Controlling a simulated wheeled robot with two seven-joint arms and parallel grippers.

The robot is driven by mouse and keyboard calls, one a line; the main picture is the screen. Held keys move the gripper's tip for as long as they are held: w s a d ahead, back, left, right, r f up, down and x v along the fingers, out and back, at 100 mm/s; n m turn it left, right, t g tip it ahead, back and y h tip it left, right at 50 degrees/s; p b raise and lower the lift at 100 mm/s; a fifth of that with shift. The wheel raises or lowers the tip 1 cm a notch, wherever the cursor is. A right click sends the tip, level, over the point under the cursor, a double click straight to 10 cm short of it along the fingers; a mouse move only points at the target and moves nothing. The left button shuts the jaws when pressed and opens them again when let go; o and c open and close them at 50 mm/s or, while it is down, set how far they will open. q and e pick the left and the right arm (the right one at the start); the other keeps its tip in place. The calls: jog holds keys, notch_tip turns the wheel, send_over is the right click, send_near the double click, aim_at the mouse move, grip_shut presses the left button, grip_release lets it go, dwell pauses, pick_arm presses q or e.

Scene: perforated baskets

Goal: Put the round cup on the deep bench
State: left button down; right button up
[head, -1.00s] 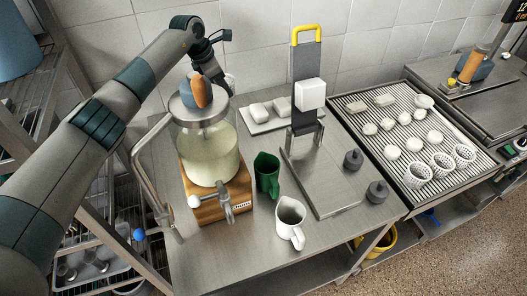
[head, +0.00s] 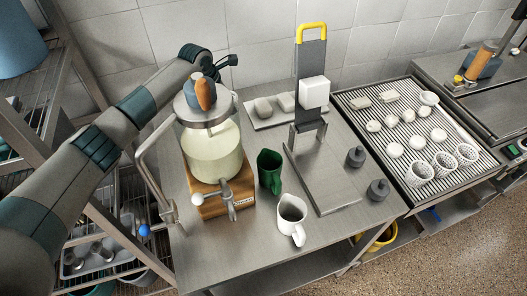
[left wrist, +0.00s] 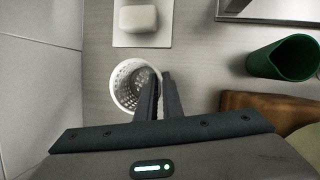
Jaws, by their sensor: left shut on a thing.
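A round white perforated cup (left wrist: 127,82) shows in the left wrist view, with its open mouth facing the camera. My left gripper (left wrist: 160,76) is shut on its right-hand wall. In the head view the gripper's jaws and this cup are mostly hidden behind the jar's lid. The near steel bench (head: 335,236) carries the jar, jugs and a stand. Further right is a ribbed bench (head: 380,112) with several white perforated cups (head: 443,160) near its front edge. I cannot tell by looks which bench is the deep one. My right gripper is not in view.
A big glass jar (head: 214,150) on a wooden base stands near my arm. A green jug (head: 268,171), a white jug (head: 292,213) and a tall stand (head: 311,70) are on the near bench. A white tray (head: 262,122) lies at the back. Wire shelving is at left.

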pick_arm(q)
notch_tip(320, 180, down, 4)
jog(key=shift+r+b, duration=0.1)
jog(key=shift+b, duration=0.75)
jog(key=shift+f, duration=0.6)
jog(key=shift+f+b, duration=1.35)
jog(key=shift+f, duration=1.15)
jog(key=c, duration=1.9)
grip_release()
jog(key=shift+r, duration=0.1)
